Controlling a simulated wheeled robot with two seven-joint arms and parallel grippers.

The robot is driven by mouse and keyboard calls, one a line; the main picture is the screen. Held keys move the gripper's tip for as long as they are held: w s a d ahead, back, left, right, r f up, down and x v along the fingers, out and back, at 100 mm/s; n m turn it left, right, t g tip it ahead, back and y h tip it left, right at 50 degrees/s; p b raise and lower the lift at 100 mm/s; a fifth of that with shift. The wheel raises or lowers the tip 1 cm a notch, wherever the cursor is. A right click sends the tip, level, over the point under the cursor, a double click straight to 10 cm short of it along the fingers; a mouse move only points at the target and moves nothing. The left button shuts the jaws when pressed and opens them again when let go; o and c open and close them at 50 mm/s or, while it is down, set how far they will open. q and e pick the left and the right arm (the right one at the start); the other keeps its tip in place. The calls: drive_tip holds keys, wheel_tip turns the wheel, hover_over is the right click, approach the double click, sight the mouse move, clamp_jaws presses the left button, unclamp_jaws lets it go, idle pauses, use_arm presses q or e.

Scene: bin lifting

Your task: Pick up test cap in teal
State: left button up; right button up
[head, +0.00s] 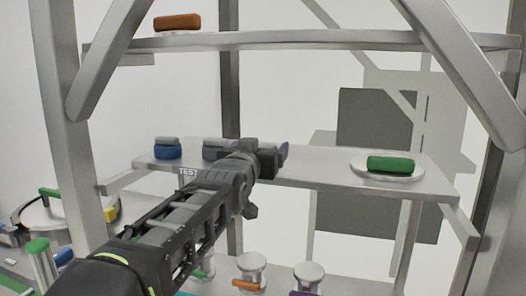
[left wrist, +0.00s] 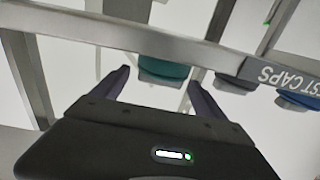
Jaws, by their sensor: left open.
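The teal test cap (left wrist: 163,72) shows in the left wrist view, at the edge of a grey shelf board and between the fingertips, apparently a little beyond them. I cannot tell if either finger touches it. My left gripper (left wrist: 158,80) is open, with one dark finger on each side of the cap in that view. In the head view my left gripper (head: 270,158) reaches the middle shelf and hides the teal cap. My right gripper is in neither view.
A blue cap (head: 167,153) and a dark cap (head: 213,153) stand left of the gripper on the middle shelf (head: 325,178). A green piece (head: 390,164) lies on a white disc at its right. An upper shelf (head: 330,40) and slanted frame bars surround the space.

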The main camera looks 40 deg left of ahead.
use_arm(q)
drive_tip(key=shift+x, duration=0.8)
drive_tip(key=c, duration=1.5)
